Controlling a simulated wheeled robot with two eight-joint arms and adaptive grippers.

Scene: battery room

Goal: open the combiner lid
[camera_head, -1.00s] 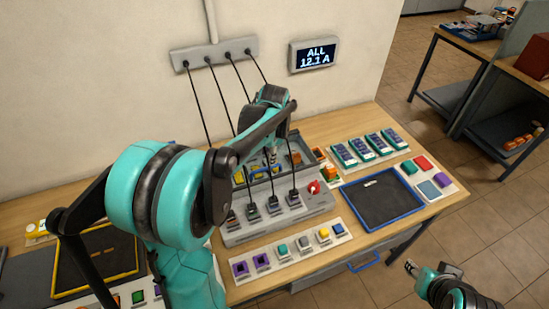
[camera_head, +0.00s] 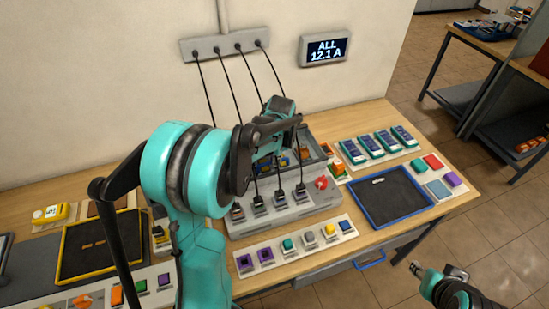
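The combiner appears to be the grey box (camera_head: 283,217) in the middle of the table, with a row of plugged-in cables and a red knob (camera_head: 321,183) at its right end. Behind the row is a grey compartment (camera_head: 318,149) with small coloured parts visible inside; I cannot make out its lid clearly. My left gripper (camera_head: 277,152) is above the back of the box, mostly hidden by its own wrist and arm, so its opening cannot be judged. My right gripper (camera_head: 416,268) is off the table's front edge at lower right, away from the box; its fingers are too small to read.
Black cables (camera_head: 232,90) hang from a grey wall strip (camera_head: 227,47) to the box. A wall display (camera_head: 325,49) reads ALL 12.1 A. A yellow-rimmed tray (camera_head: 64,236) lies left.

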